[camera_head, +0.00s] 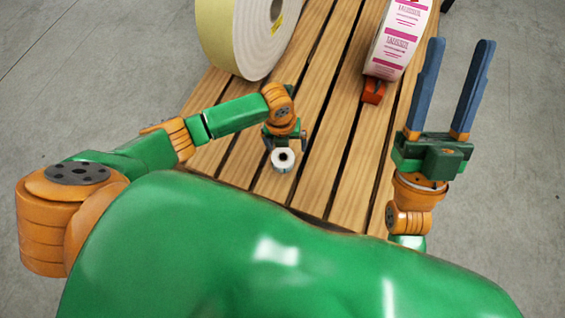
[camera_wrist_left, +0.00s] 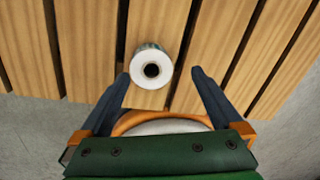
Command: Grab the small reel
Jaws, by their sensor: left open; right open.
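The small reel (camera_head: 283,160) is a white roll with a dark round core. It stands on the slatted wooden table, below my left gripper (camera_head: 284,147) in the head view. In the left wrist view the small reel (camera_wrist_left: 152,69) lies between and just ahead of the fingertips of my left gripper (camera_wrist_left: 160,76), which is open with a finger on each side. My right gripper (camera_head: 457,42) is open and empty, fingers pointing up, at the right beyond the table's edge.
A large cream-and-white roll (camera_head: 250,38) stands at the back left of the wooden table (camera_head: 325,110). A white-and-pink label strip (camera_head: 398,38) with a red-orange part (camera_head: 373,91) at its lower end is at the back right. The slats between them are clear.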

